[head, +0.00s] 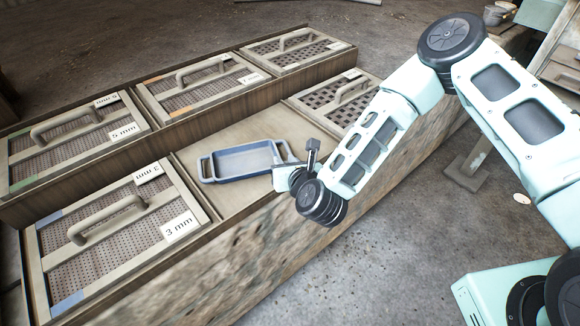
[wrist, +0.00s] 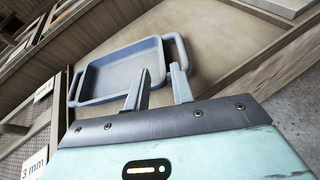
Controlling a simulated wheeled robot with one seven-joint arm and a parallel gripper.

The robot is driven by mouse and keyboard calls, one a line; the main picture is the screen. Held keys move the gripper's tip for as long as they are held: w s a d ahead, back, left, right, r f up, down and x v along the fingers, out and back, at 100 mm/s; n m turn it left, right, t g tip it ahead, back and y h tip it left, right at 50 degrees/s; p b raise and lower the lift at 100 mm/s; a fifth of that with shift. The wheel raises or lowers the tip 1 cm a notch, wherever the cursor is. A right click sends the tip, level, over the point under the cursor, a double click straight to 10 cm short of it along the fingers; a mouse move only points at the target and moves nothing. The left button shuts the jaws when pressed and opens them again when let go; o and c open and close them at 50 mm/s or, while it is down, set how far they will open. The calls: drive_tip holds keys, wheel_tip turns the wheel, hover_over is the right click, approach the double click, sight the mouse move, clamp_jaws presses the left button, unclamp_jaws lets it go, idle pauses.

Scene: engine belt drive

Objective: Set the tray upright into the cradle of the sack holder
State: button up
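The blue tray (head: 243,160) lies flat on the bare wooden panel of the bench, with a handle at each end. It also shows in the wrist view (wrist: 122,70), one handle at its left end and the other at the right, nearest my fingers. My gripper (head: 287,160) is at the tray's right end. In the wrist view its two fingers (wrist: 160,72) are apart, close to the right handle. I cannot tell whether they touch the handle or straddle it. I cannot make out the sack holder or its cradle for certain in either view.
Framed sieve screens with raised handles surround the tray: a 3 mm one (head: 115,238) in front left, a 5 mm one (head: 75,135) behind, and a coarse one (head: 335,95) to the right. A grey stand foot (head: 467,171) is on the floor at right.

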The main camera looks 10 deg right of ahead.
drive_tip(key=shift+v, duration=1.65)
drive_tip(key=s+a+r+n+g+y, duration=0.4)
drive_tip(key=a+n, duration=0.2)
drive_tip(key=n, duration=0.7)
drive_tip(key=s+d+r+n+g+h, duration=0.2)
drive_tip(key=s+n, duration=0.4)
drive_tip(key=n, duration=0.4)
drive_tip(key=s+d+r+n+g+h, duration=0.1)
drive_tip(key=s+d+r+n+g, duration=0.3)
drive_tip(key=s+r+n, duration=0.3)
drive_tip(key=n+g, duration=0.1)
drive_tip(key=n, duration=0.3)
drive_tip(key=shift+s+d+n+h, duration=0.15)
drive_tip(key=shift+d+n+h, duration=0.15)
drive_tip(key=shift+h, duration=0.1)
drive_tip(key=s+d+r+n+h, duration=0.1)
drive_tip(key=s+d+r+n, duration=0.1)
drive_tip(key=s+d+r+n+g+h, duration=0.1)
drive_tip(key=s+d+r+n, duration=0.1)
drive_tip(key=s+d+n, duration=0.1)
drive_tip(key=s+d+r+n+g+h, duration=0.1)
drive_tip(key=s+d+r+n, duration=0.1)
drive_tip(key=s+d, duration=0.1)
drive_tip(key=shift+s+n, duration=0.2)
drive_tip(key=shift+n, duration=0.2)
drive_tip(key=shift+c, duration=1.1)
